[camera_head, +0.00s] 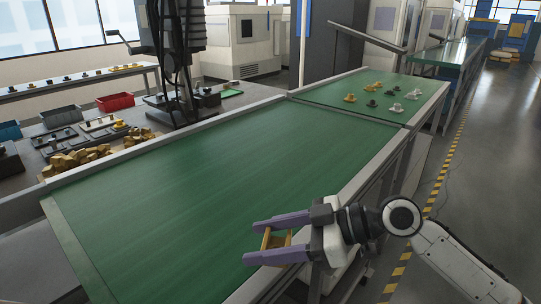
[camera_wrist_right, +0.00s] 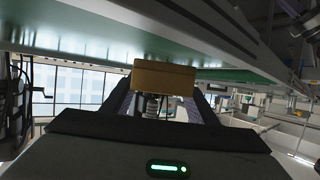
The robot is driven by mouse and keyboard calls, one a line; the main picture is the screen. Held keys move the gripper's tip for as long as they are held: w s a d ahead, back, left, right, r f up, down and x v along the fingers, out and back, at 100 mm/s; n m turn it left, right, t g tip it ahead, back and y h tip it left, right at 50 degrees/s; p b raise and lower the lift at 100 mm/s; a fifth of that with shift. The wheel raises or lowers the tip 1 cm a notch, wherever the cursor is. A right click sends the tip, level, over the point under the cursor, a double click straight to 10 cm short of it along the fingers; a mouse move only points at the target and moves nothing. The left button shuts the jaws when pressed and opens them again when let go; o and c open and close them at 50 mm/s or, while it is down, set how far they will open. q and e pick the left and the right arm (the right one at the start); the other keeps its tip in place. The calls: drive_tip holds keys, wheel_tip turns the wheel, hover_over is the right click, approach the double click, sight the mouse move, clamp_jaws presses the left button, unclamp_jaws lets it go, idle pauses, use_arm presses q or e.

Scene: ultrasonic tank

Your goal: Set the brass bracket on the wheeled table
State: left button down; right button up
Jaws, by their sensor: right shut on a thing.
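My right gripper (camera_head: 262,240), with purple fingers, is shut on the brass bracket (camera_head: 276,240) above the near right part of the green conveyor belt. In the right wrist view the brass bracket (camera_wrist_right: 165,77) shows as a flat brown-gold face between the dark fingers (camera_wrist_right: 163,92); the rest of its shape is hidden. I cannot make out a wheeled table for certain in these views. My left gripper is not in view.
The green belt (camera_head: 190,190) is bare in front, with a grey rail. Several small brass, white and dark parts stand on the far belt section (camera_head: 340,95). At left a bench holds brass pieces (camera_head: 75,160) and a red bin (camera_head: 117,102). Open floor (camera_head: 480,170) lies right.

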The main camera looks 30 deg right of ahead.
drive_tip(key=shift+m+t+h, duration=0.4)
drive_tip(key=w, duration=0.3)
drive_tip(key=w+b, duration=0.1)
drive_tip(key=w, duration=0.2)
drive_tip(key=w+a+r, duration=0.1)
drive_tip(key=w, duration=0.2)
drive_tip(key=shift+w+b, duration=0.3)
drive_tip(key=shift+b, duration=0.05)
wheel_tip(320, 180, up, 5)
drive_tip(key=b, duration=0.2)
hover_over(213, 216)
drive_tip(key=shift+m+t+h, duration=0.3)
drive_tip(key=shift+m, duration=0.1)
wheel_tip(213, 216, down, 6)
drive_tip(key=shift+w+f, duration=0.1)
drive_tip(key=shift+f, duration=0.15)
wheel_tip(213, 216, down, 3)
drive_tip(key=shift+f, duration=0.2)
drive_tip(key=o, duration=1)
drive_tip(key=shift+f, duration=0.3)
drive_tip(key=o, duration=0.5)
drive_tip(key=shift+r, duration=0.15)
